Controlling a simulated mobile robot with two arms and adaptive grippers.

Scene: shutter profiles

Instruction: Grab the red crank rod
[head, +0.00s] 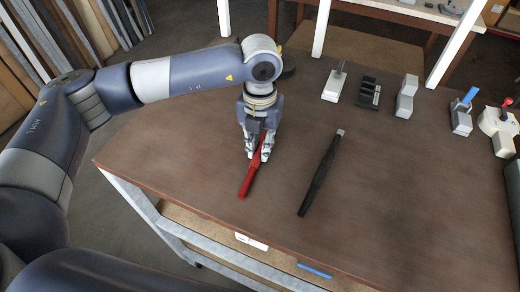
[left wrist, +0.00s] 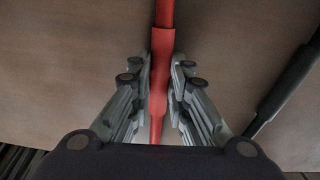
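The red crank rod (head: 252,173) lies slanted on the brown table, with its handle end toward the table's front edge. My left gripper (head: 257,156) points down over its upper part. In the left wrist view the red crank rod (left wrist: 163,45) runs between the two fingers of the left gripper (left wrist: 161,75). The finger pads sit close against both sides of the rod and appear shut on it. The rod still appears at table level. My right gripper is not in view.
A black rod (head: 321,176) lies to the right of the red one and also shows in the left wrist view (left wrist: 291,78). Several small fixtures, such as a grey block (head: 406,97) and a black slotted block (head: 369,93), stand along the back. The table's front right is clear.

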